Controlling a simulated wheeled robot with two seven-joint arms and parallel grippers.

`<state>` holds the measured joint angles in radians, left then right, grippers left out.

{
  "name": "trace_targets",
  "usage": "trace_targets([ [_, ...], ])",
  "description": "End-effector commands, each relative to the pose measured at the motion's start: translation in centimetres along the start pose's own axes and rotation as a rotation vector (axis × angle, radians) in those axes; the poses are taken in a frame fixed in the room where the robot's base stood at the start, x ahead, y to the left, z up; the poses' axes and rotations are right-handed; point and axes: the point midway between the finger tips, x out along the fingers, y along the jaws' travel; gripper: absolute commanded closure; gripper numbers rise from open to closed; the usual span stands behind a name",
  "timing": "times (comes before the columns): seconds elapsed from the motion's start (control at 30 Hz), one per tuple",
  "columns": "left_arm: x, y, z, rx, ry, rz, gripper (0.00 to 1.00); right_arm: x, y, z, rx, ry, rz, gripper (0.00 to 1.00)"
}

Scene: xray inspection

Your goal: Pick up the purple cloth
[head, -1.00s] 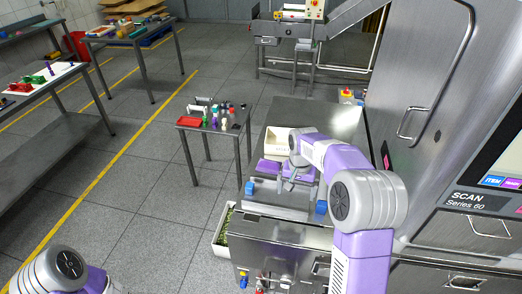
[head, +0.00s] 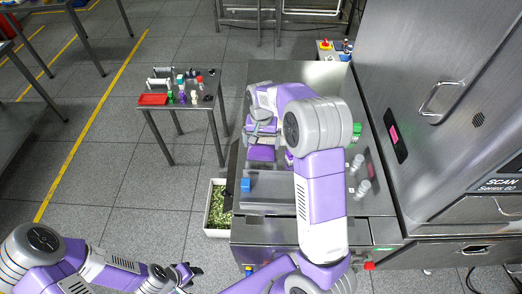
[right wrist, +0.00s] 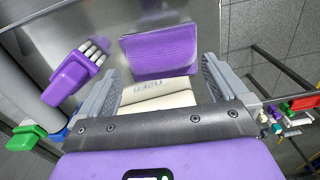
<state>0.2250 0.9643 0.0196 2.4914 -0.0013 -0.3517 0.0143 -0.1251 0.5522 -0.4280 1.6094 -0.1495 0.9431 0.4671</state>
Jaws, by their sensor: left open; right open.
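The purple cloth (head: 261,153) lies flat on the steel counter in the head view. In the right wrist view the purple cloth (right wrist: 160,50) is a ribbed rectangle beyond the fingertips. My right gripper (head: 262,132) is over the counter close to the cloth. Its fingers (right wrist: 163,80) are spread apart and empty, with the cloth ahead of the gap. Contact with the cloth is not visible. My left gripper (head: 187,274) is open and empty, low in the head view, away from the counter.
A purple item with white tips (right wrist: 70,82) lies to the left. A small table (head: 190,104) holds several items.

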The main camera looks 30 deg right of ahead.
Motion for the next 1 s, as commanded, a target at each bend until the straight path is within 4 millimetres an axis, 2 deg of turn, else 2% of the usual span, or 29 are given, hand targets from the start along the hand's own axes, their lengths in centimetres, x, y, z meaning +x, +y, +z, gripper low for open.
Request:
trace_targets([
  [0.03,0.2,-0.1,0.0,0.0,0.001,0.0,0.57,0.9,0.1,0.0,0.001,-0.002,0.001,0.0],
  [0.13,0.3,-0.1,-0.1,0.0,0.001,0.0,0.57,1.8,0.0,0.0,0.0,-0.001,0.0,0.0],
  [0.4,0.2,-0.1,-0.1,0.0,0.001,0.0,0.57,2.0,0.0,0.0,0.0,0.0,-0.001,0.0],
  [0.73,0.2,-0.1,-0.1,0.0,0.001,0.0,0.57,2.0,0.0,0.0,0.0,0.001,-0.001,0.51],
  [1.0,0.2,-0.1,-0.1,0.0,0.001,0.0,0.57,1.7,0.0,0.0,0.0,0.002,-0.001,0.52],
])
